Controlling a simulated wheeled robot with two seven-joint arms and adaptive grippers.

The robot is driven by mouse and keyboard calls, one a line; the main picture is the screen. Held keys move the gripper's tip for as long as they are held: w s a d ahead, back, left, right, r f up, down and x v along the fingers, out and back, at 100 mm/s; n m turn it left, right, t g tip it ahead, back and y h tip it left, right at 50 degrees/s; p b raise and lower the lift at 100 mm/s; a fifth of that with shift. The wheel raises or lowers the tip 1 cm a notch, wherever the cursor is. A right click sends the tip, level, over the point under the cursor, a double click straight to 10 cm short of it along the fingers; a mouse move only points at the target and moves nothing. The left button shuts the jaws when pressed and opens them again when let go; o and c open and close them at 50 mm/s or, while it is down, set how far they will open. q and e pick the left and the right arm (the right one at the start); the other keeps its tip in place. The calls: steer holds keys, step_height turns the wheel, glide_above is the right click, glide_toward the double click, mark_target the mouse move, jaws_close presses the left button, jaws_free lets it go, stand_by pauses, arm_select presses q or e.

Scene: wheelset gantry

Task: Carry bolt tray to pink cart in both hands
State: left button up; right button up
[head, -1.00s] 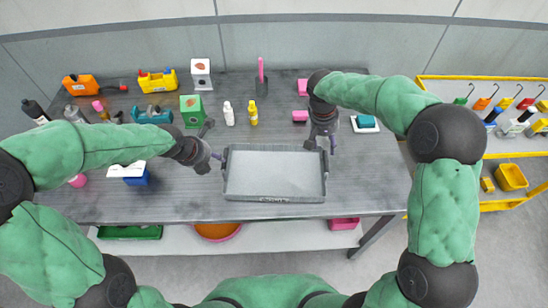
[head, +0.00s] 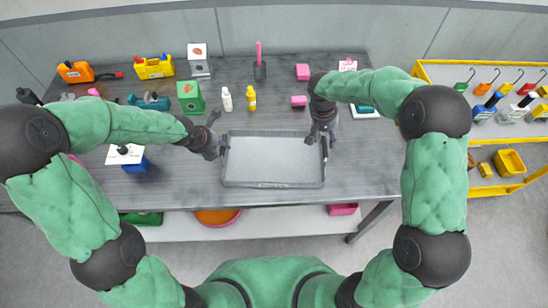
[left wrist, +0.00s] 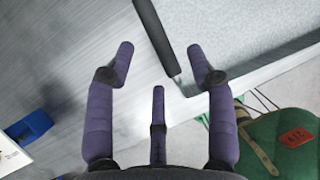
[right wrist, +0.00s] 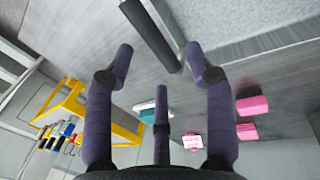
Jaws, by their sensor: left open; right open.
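The grey bolt tray (head: 272,186) lies flat on the workbench and looks empty. It has a dark bar handle on its left and right sides. My left gripper (head: 217,148) is open at the tray's left side. In the left wrist view the left handle (left wrist: 155,40) runs between my spread fingertips (left wrist: 160,50), with no grip on it. My right gripper (head: 325,140) is open at the tray's right side. In the right wrist view the right handle (right wrist: 150,35) lies between the open fingertips (right wrist: 159,49). No pink cart shows in any view.
The grey workbench (head: 370,185) carries bottles (head: 227,99), a green box (head: 190,97) and pink blocks (head: 302,72) behind the tray. A blue item (head: 137,167) sits to the left. A yellow rack (head: 490,190) stands at the right. Bare bench lies in front of the tray.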

arm_select(q)
steer(key=shift+x, duration=2.15)
arm_select(e)
steer(key=shift+d+f, duration=0.25)
steer(key=shift+f, duration=0.85)
steer(key=shift+d+f, duration=0.2)
steer(key=shift+f, duration=0.85)
arm_select(q)
jaws_close()
arm_select(e)
jaws_close()
